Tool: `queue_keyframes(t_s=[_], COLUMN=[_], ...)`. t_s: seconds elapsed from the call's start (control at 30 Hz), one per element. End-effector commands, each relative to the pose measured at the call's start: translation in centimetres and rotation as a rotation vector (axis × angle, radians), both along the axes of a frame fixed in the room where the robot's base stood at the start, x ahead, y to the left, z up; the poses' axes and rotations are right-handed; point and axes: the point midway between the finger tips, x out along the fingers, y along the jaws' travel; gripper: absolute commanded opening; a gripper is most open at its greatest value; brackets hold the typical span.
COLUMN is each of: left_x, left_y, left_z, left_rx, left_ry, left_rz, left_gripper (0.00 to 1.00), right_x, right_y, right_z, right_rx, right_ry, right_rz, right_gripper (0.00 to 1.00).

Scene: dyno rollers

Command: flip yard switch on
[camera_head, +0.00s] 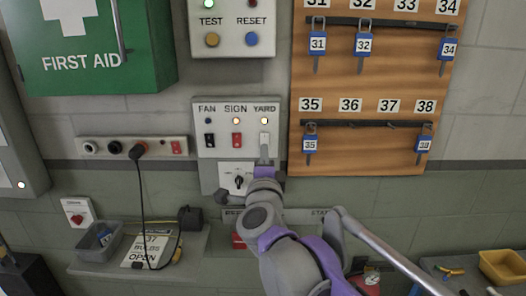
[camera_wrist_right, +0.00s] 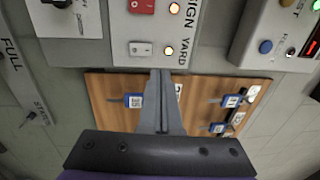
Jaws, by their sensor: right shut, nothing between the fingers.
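The yard switch (camera_head: 264,139) is a pale rocker under the YARD label on a grey switch panel (camera_head: 220,146). My left gripper is not in view.
The red sign switch (camera_head: 236,140) and fan switch (camera_head: 209,141) sit left of the yard switch. A rotary knob (camera_head: 238,181) is below. A wooden key board (camera_head: 365,150) with blue tags hangs close on the right. A TEST/RESET box (camera_head: 231,30) is above.

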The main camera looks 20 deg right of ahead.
Motion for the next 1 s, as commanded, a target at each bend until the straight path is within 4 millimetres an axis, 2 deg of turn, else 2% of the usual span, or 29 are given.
queue_keyframes(t_s=[0.1,0.27,0.77,0.87,0.97,1.0], left_x=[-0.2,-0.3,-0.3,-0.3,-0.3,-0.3], left_y=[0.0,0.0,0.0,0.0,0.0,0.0], left_z=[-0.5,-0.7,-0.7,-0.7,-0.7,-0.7], left_rx=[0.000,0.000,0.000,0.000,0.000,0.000], left_ry=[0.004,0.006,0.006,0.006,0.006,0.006], left_rz=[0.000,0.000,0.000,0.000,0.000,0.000], left_gripper=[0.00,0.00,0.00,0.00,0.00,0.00], right_x=[-2.0,-3.4,-3.9,-4.4,-5.9,-6.9], right_y=[0.6,1.0,1.4,2.8,4.9,5.7], right_z=[0.2,0.5,0.2,-1.6,-5.7,-8.1], right_rx=[0.001,0.000,-0.036,-0.159,-0.373,-0.475], right_ry=[0.001,0.000,0.010,0.052,0.144,0.197], right_rz=[0.003,0.002,0.029,0.123,0.276,0.344], right_gripper=[0.00,0.00,0.00,0.00,0.00,0.00])
